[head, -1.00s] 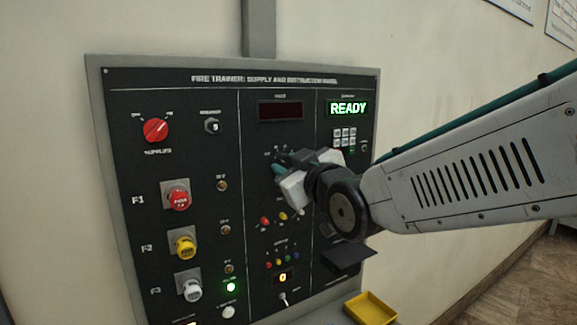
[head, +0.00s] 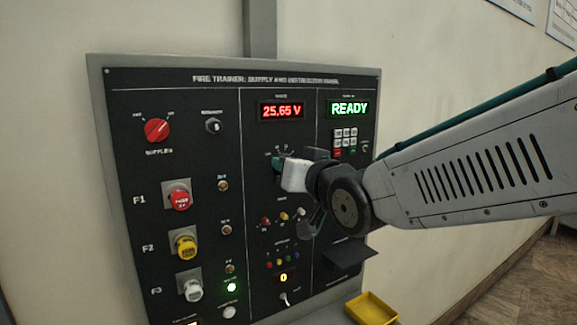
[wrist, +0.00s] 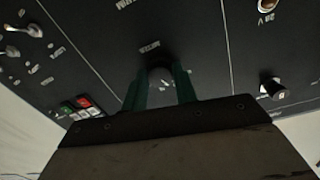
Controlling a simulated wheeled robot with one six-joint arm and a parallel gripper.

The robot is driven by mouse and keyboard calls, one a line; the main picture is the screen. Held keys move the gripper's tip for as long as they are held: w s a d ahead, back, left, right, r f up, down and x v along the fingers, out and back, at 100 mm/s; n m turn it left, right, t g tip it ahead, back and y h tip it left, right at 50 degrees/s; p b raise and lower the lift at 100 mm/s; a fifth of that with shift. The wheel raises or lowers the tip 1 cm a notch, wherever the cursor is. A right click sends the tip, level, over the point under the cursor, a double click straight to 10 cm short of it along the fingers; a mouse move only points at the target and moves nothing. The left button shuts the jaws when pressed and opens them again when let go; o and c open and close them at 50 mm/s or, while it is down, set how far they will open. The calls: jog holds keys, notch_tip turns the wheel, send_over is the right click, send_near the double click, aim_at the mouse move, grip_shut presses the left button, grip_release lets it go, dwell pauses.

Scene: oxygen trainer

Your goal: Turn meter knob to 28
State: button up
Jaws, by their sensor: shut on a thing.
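The meter knob is a small dark knob (wrist: 160,74) in the wrist view, between the green fingertips of my gripper (wrist: 160,88). My gripper is shut on it at the panel face. In the head view my gripper (head: 277,166) covers the knob, below the red meter display (head: 281,110). That display reads 25.65 V. The marks around the knob are mostly hidden and too small to read.
The panel (head: 110,170) carries a red supply knob (head: 156,130), red (head: 179,199), yellow (head: 184,246) and white (head: 191,289) buttons at left. A green READY display (head: 349,109) and keypad sit at right. A yellow tray (head: 371,309) is below right.

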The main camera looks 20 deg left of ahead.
jog(key=shift+m, duration=0.3)
jog(key=o, duration=1)
jog(key=shift+d, duration=0.1)
jog(key=v, duration=0.7)
jog(key=shift+s+d, duration=0.2)
jog(key=shift+d, duration=0.1)
